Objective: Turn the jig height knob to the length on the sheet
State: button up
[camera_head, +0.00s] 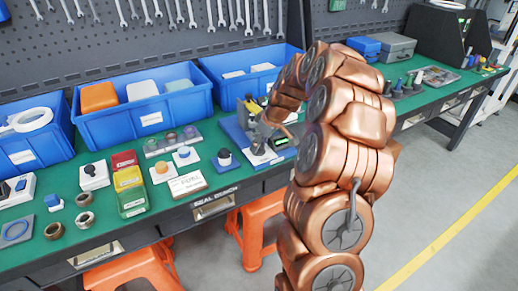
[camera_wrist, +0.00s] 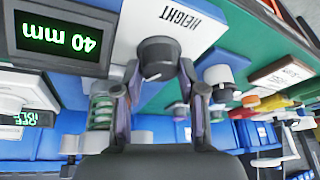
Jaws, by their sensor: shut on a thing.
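The black height knob (camera_wrist: 157,57) sits on a white panel lettered HEIGHT (camera_wrist: 181,16) and carries a white pointer mark. The wrist view is upside down. My gripper (camera_wrist: 158,72) is shut on the knob, one finger on each side. The green display (camera_wrist: 57,37) beside it reads 40 mm. In the head view, the blue-based jig (camera_head: 236,134) stands on the bench, and its display (camera_head: 280,142) shows beside my gripper (camera_head: 264,137); the knob is hidden there. A white sheet (camera_head: 187,184) lies near the bench's front edge; its writing is too small to read.
Blue bins (camera_head: 145,119) line the back of the green bench (camera_head: 216,178). Seals, small knobbed devices and red, yellow and green boxes (camera_head: 129,180) lie left of the jig. Orange stools (camera_head: 262,217) stand below. A second display (camera_wrist: 32,118) appears to read IDLE.

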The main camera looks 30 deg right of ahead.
jog(key=m, duration=0.1)
jog(key=m+h+b, duration=0.1)
jog(key=shift+s+f+m, duration=0.15)
jog(key=shift+f+m, duration=0.05)
jog(key=shift+m, duration=0.2)
jog(key=m+h, duration=0.1)
jog(key=m, duration=0.2)
jog(key=shift+m+b, duration=0.3)
jog(key=shift+b, duration=0.1)
jog(key=m+h, duration=0.1)
jog(key=m, duration=0.2)
jog(key=shift+m+h, duration=0.3)
jog(key=shift+h, duration=0.1)
jog(key=m+h, duration=0.1)
jog(key=m, duration=0.2)
jog(key=shift+r+m+g+b, duration=0.1)
jog(key=shift+m+g+b, duration=0.2)
jog(key=shift+m+g, duration=0.1)
jog(key=m+g, duration=0.1)
jog(key=m, duration=0.2)
jog(key=m+g+h+b, duration=0.1)
jog(key=m, duration=0.2)
jog(key=shift+a+h, duration=0.1)
jog(key=shift+h, duration=0.2)
jog(key=m+g, duration=0.1)
jog(key=m, duration=0.2)
jog(key=shift+b, duration=0.4)
jog(key=shift+a+m+g+b, duration=0.1)
jog(key=shift+m+g+b, duration=0.65)
jog(key=shift+m, duration=1.25)
